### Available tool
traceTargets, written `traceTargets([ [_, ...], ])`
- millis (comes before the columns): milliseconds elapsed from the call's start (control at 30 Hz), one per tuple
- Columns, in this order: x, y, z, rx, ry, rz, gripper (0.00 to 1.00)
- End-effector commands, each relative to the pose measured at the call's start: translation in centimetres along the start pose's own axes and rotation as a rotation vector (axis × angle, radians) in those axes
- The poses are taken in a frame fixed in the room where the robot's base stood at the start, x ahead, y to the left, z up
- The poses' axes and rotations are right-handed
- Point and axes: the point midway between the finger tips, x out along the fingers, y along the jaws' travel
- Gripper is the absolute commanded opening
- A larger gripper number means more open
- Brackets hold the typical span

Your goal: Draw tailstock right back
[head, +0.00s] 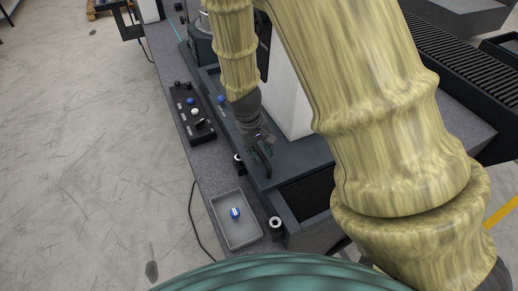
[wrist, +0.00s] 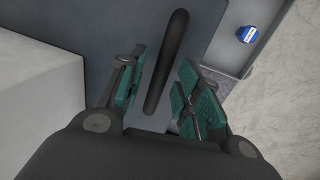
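A black rounded bar handle (wrist: 166,62) stands out from a dark grey flat surface (wrist: 105,40) in the wrist view. In the head view the black handle (head: 263,163) shows just below my gripper (head: 259,140). My gripper (wrist: 158,92) is open, its green-padded fingers on either side of the handle's near end. A gap shows between the handle and each finger, and I cannot tell its depth between them. Which part is the tailstock is unclear; my arm hides much of the machine in the head view.
A pale block (head: 287,98) rises beside my gripper. A grey tray (head: 222,207) holding a blue-and-white item (head: 235,213) sits on the granite bed's near end. A black control box (head: 192,114) with knobs lies left of my gripper. Open floor (head: 90,150) is at left.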

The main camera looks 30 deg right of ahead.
Motion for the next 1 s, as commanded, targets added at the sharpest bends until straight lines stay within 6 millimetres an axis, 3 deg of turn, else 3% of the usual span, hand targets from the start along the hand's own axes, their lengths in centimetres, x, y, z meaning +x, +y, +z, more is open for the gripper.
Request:
traceTargets([
  [467,-1.1,-0.1,-0.2,-0.001,0.004,0.000,0.37],
  [1000,-8.2,-0.1,-0.2,0.000,0.005,-0.001,0.37],
])
